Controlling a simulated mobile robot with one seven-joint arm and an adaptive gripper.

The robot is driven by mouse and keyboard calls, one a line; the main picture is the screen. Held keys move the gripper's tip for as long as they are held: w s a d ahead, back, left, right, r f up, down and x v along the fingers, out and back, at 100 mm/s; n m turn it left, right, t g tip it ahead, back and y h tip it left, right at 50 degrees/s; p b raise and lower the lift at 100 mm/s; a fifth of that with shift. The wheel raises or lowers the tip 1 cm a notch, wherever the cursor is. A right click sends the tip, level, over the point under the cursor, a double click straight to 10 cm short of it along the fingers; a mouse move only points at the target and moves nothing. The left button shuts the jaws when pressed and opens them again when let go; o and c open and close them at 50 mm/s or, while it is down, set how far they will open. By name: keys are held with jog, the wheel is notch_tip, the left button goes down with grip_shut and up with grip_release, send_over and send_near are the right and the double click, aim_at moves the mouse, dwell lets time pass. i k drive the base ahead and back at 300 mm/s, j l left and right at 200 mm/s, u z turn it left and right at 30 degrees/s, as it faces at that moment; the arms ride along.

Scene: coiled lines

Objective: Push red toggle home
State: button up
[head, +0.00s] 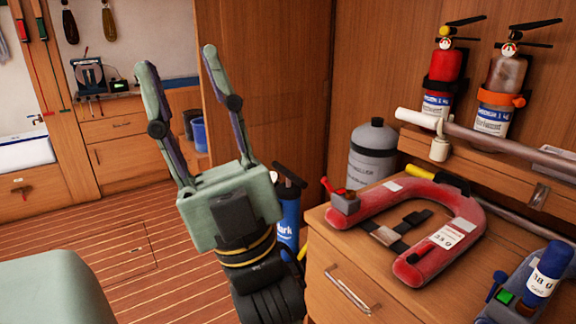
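The red toggle (328,186) sticks up at the left of a small grey block (345,203) with a red top. This block sits at the left end of a red horseshoe-shaped body (385,200) lying on a wooden cabinet top (350,237). I cannot tell how far in the toggle sits. My gripper (180,60) is pale green, points upward and is open and empty. It is left of the cabinet, apart from the toggle.
A blue device (520,290) with a blue lever and green button lies at the front right. Fire extinguishers (445,75) hang behind. A grey cylinder (373,155) stands behind the cabinet. A white rail (490,140) crosses the right. Floor (100,250) is clear at left.

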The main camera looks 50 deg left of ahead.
aim_at(325, 180)
jog(key=i+j+u, duration=0.2)
jog(key=j, duration=0.2)
jog(key=i+j+u, duration=0.25)
jog(key=j, duration=0.15)
jog(key=i+j+u, duration=0.2)
jog(key=j, duration=0.15)
